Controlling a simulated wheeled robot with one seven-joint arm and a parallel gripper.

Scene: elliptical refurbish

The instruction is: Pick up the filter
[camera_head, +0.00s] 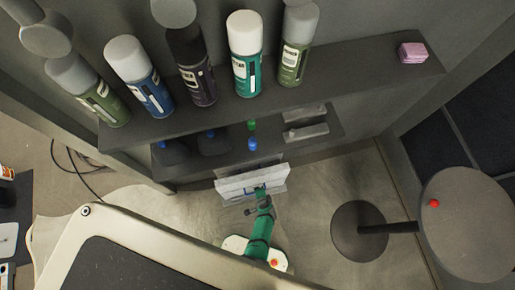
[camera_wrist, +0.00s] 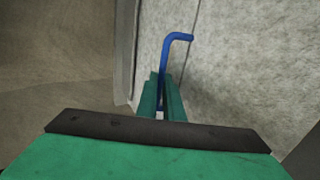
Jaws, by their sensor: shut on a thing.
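The filter (camera_head: 238,184) appears as a pale grey panel in front of the lower shelf in the head view. Its rough grey face (camera_wrist: 235,65) fills the right half of the wrist view. A bent blue bar (camera_wrist: 164,70), apparently its handle, stands before that face. My green gripper (camera_head: 261,190) is at the panel's near side. In the wrist view its two narrow fingers (camera_wrist: 161,97) are shut on the lower part of the blue bar. The exact contact is partly hidden between the fingers.
Several spray cans (camera_head: 245,60) stand on the upper shelf (camera_head: 330,72) with a pink block (camera_head: 412,53) at its right. Bottles and a grey item sit on the lower shelf (camera_head: 235,160). A round table (camera_head: 470,225) stands right. A pale-framed panel (camera_head: 150,245) is at front left.

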